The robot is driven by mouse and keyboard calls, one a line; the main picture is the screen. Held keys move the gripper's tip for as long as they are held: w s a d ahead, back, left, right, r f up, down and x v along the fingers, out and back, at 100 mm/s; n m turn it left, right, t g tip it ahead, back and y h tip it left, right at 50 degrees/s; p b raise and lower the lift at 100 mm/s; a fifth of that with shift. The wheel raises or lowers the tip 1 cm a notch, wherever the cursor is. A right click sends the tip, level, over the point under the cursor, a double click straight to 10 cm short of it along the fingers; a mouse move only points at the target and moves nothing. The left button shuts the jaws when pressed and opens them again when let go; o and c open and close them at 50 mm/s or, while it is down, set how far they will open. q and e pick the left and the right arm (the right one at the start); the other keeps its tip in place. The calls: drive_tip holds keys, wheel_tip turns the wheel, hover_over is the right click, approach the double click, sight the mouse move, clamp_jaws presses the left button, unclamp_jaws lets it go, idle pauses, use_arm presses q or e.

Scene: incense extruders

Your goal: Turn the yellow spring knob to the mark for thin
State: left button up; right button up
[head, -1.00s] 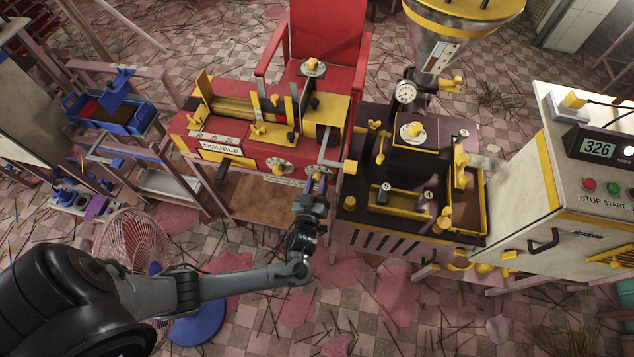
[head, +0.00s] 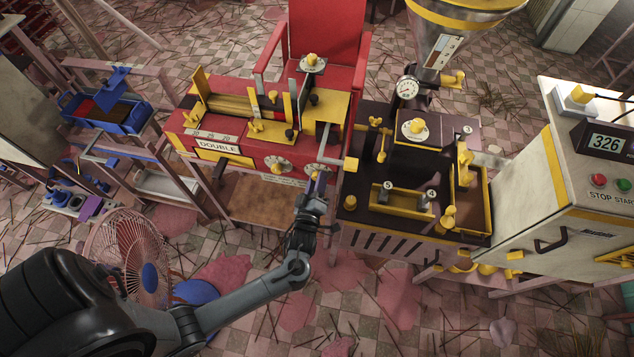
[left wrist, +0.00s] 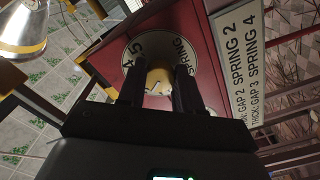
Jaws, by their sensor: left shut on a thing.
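The yellow spring knob (left wrist: 152,76) sits on a white dial (left wrist: 136,50) marked SPRING, with a 4 and a 5 readable, in the left wrist view. In the head view this dial (head: 318,167) is on the front of the red machine (head: 237,154), at its lower right. My left gripper (head: 318,179) is at the dial. Its two dark fingers (left wrist: 157,84) are shut on the knob and hide part of the dial; the pointer is unclear. A white plate (left wrist: 249,70) beside it reads GAP 2 SPRING 2 and THICK: GAP 3 SPRING 4. My right gripper is out of view.
A similar dial (head: 278,164) is just left of the held one. The dark machine (head: 397,216) with yellow parts stands close on the right. A pink fan (head: 127,255) stands at lower left near my arm. Sticks litter the tiled floor.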

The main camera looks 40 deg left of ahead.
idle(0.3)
use_arm(q)
drive_tip(key=o, duration=1)
drive_tip(key=shift+o, duration=0.2)
drive_tip(key=p+v, duration=0.1)
drive_tip(key=v, duration=1)
drive_tip(key=shift+w, duration=0.1)
